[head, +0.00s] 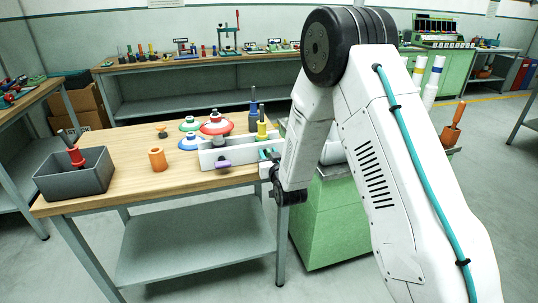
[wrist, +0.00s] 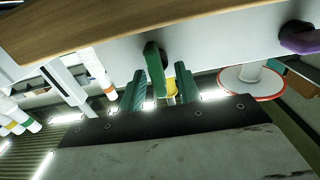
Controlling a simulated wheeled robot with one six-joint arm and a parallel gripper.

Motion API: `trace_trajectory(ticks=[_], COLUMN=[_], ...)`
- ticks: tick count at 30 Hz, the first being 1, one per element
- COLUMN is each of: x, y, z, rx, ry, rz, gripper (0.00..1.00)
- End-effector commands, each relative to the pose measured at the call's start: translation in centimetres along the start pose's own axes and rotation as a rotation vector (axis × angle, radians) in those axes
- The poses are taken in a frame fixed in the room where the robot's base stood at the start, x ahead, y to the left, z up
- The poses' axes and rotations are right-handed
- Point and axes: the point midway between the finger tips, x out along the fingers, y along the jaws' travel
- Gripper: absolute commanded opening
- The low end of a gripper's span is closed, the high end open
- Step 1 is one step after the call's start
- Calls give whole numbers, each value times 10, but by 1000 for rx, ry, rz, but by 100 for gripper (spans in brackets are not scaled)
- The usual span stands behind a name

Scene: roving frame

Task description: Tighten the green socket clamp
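The green socket clamp's handle (wrist: 154,68) shows in the wrist view as a flat green lever on the front face of a white block (wrist: 225,35). It stands near upright in the picture. My gripper (wrist: 161,70) has two teal fingers, spread apart, with the lever seen between their tips. No contact with the lever is visible. A purple lever (wrist: 300,38) is on the same face to the right. In the head view, the white block (head: 235,153) and purple lever (head: 223,164) are on the bench. My arm hides part of the block, and the green lever is not clear there.
The wooden bench (head: 120,165) carries a grey bin (head: 75,178) with a red-handled tool, an orange cylinder (head: 157,159) and colored discs (head: 215,124). A yellow-handled tool (head: 262,130) stands by the block. A green cabinet (head: 325,215) is right of the bench.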

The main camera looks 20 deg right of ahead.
Motion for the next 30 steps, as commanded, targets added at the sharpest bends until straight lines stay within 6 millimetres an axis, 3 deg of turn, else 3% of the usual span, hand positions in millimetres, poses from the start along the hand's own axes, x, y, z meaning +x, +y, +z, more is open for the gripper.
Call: trace_trajectory(ticks=[8,11,12,30], x=[2,2,2,1], y=[1,1,1,2], z=[0,0,0,0], rx=[0,0,0,87], ry=[0,-1,-1,-1], rz=[1,1,1,1], gripper=[31,3,0,0])
